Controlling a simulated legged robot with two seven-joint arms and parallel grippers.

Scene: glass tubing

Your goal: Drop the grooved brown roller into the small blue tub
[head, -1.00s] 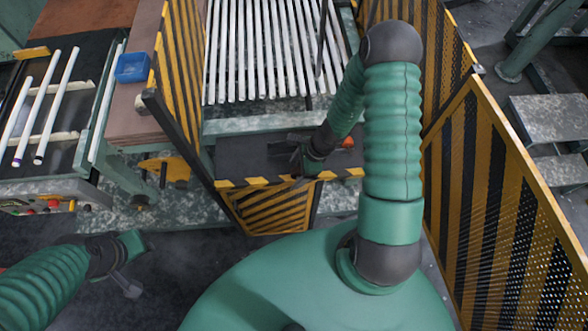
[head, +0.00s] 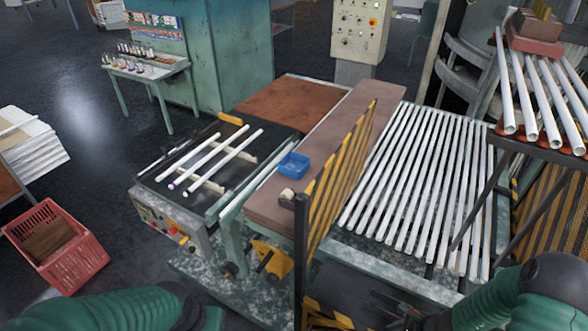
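The small blue tub (head: 293,164) stands on the long brown bench top in the middle of the head view. A small pale tan roller-like piece (head: 287,194) sits near the bench's front edge, just below the tub and beside the black post. It is too small to tell whether it is grooved. My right gripper (head: 393,308) is low at the bottom edge, right of the yellow-black guard and well below the tub. It is dark and small, so its fingers and any held thing cannot be made out. My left arm shows at the bottom left, with its fingers below the frame.
A striped guard panel (head: 342,175) rises between the bench and the rack of white glass tubes (head: 420,185). A dark tray table with a few tubes (head: 215,160) stands left of the bench. A red crate (head: 58,248) is on the floor at far left.

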